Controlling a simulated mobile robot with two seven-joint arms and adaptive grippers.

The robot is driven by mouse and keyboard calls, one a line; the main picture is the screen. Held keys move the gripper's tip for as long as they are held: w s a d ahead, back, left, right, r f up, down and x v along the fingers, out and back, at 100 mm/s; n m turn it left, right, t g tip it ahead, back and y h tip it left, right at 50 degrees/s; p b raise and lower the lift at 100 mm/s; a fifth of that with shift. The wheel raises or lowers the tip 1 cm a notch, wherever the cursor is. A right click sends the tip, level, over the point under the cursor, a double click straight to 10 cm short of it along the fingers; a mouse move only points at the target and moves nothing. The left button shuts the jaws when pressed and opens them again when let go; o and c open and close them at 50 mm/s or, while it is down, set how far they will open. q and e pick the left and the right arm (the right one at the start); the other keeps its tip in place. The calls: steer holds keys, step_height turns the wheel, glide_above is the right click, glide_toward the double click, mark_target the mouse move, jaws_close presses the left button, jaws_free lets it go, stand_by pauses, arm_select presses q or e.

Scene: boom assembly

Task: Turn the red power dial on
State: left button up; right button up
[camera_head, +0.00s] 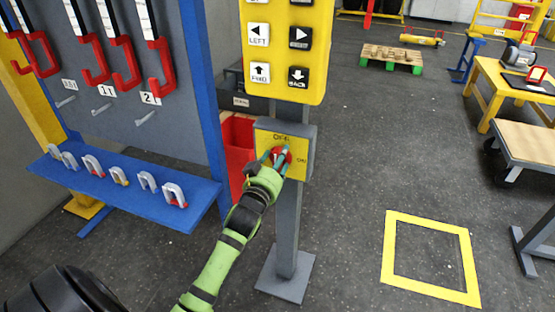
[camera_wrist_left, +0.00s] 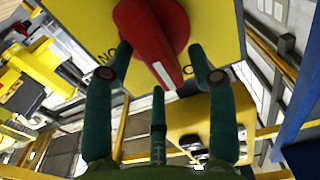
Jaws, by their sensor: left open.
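The red power dial (camera_head: 280,155) sits on a yellow plate (camera_head: 300,145) on a grey post, with OFF marked above it and ON at its right. In the left wrist view the dial (camera_wrist_left: 155,35) is large, and its white-marked pointer points down the picture, away from the ON marking at the left. My left gripper (camera_head: 275,160) is at the dial. Its open teal fingers (camera_wrist_left: 163,75) straddle the pointer, one on each side, with a third finger below. I cannot tell whether they touch it. My right gripper is not in view.
A yellow button panel (camera_head: 285,75) is above the dial on the same post. A blue rack (camera_head: 205,100) with red hooks and a shelf of shackles stands at the left. A red bin (camera_head: 238,150) is behind the post. Floor at the right is clear around a yellow square (camera_head: 432,218).

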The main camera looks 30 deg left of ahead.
arm_select(q)
steer(key=shift+c, duration=0.4)
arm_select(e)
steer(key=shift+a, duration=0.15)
arm_select(q)
jaws_close()
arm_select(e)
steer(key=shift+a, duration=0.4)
